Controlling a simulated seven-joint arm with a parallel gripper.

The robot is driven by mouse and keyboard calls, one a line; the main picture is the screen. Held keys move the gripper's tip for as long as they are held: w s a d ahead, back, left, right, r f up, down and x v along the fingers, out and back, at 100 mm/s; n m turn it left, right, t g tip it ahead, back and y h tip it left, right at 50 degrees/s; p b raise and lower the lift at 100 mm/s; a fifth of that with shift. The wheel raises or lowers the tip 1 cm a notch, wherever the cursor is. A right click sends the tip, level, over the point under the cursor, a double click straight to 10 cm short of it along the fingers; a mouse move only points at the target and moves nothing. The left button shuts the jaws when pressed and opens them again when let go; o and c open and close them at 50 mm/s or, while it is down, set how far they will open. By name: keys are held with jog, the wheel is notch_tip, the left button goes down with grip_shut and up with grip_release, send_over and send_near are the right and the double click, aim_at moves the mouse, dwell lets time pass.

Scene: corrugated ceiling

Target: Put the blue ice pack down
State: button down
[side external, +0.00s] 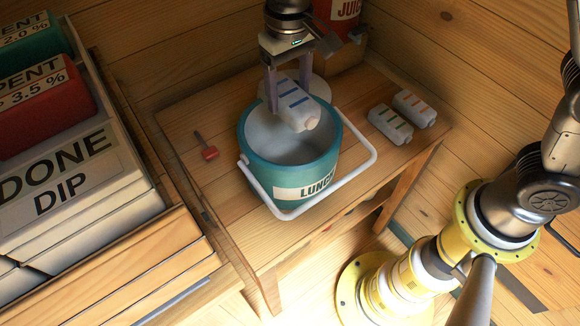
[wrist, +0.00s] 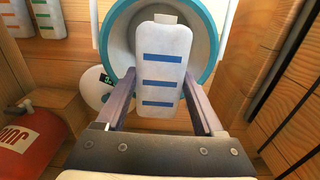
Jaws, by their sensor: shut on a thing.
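The blue ice pack (side external: 297,106) is a white block with blue stripes. My gripper (side external: 288,97) is shut on it and holds it over the open mouth of the teal lunch bucket (side external: 262,172). In the wrist view the ice pack (wrist: 161,68) sits between my two fingers (wrist: 160,108), its striped face toward the camera. The bucket's rim (wrist: 214,30) shows around and behind it. The bucket's inside looks pale and empty where I can see it. The side view does not clearly show how far the pack's lower end is from the rim.
Two more white packs, one green-striped (side external: 391,124) and one orange-striped (side external: 414,108), lie right of the bucket on the wooden table (side external: 350,84). The bucket's white handle (side external: 362,172) leans out front right. A red juice container (side external: 338,22) stands behind.

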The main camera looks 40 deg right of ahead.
send_near(290, 158)
jog(key=f, duration=0.1)
jog(key=s+a+f, duration=0.1)
jog(key=f, duration=0.1)
jog(key=s+a+f, duration=0.1)
jog(key=f, duration=0.1)
jog(key=shift+s, duration=0.25)
jog(key=shift+f, duration=0.15)
grip_release()
jog(key=shift+f, duration=0.1)
notch_tip(290, 158, up, 12)
jog(key=s+d+r+t, duration=0.2)
jog(key=s+d+r, duration=0.4)
jog(key=d+r, duration=0.65)
jog(key=s+d+t, duration=0.1)
jog(key=s+d, duration=0.2)
jog(key=s, duration=0.2)
jog(key=s+d+r+t, duration=0.1)
jog(key=s+d, duration=0.2)
jog(key=s, duration=0.2)
jog(key=s+d+r+t, duration=0.1)
jog(key=s+d, duration=0.2)
jog(key=s, duration=0.2)
jog(key=shift+s+d+r+t, duration=0.15)
jog(key=shift+s+d+t, duration=0.15)
jog(key=shift+s, duration=0.05)
